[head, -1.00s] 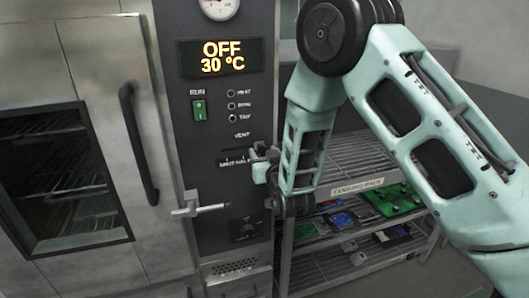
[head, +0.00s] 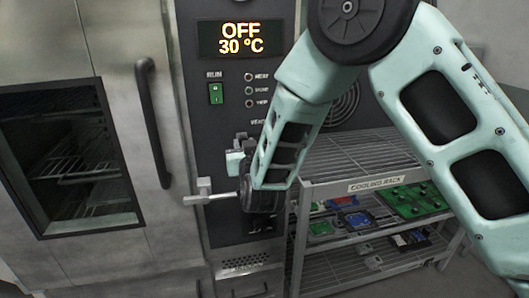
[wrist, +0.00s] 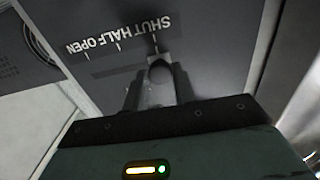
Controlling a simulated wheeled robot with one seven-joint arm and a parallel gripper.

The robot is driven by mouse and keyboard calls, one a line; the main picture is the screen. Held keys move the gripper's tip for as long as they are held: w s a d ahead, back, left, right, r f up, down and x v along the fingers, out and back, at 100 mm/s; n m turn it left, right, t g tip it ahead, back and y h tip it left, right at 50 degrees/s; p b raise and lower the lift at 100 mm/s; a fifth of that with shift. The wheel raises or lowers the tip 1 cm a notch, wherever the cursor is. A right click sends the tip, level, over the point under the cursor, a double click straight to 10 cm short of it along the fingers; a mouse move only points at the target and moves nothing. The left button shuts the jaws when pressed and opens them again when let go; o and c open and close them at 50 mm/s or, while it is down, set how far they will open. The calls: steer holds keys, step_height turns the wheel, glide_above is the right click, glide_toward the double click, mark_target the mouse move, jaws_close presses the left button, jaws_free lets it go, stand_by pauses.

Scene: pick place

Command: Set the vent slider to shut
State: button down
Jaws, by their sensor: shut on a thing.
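The vent slider's round knob (wrist: 159,73) shows in the wrist view between the two fingers of my gripper (wrist: 157,85), which is shut on it. The knob sits close below the tick beside the word SHUT on the vent scale (wrist: 118,40). The scale appears upside down there, with HALF and OPEN further left. In the head view my gripper (head: 240,150) is against the oven's control panel (head: 210,125), below the VENT label. It hides the slider and its scale words in that view.
The display (head: 240,39) reads OFF, 30 °C. A cooling rack (head: 365,157) with circuit boards stands at the right.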

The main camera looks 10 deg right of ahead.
steer(key=shift+a, duration=0.3)
steer(key=c, duration=1.1)
jaws_free()
steer(key=shift+a, duration=0.1)
steer(key=shift+s, duration=0.1)
steer(key=s+b, duration=0.5)
steer(key=s, duration=1.2)
steer(key=shift+s, duration=0.15)
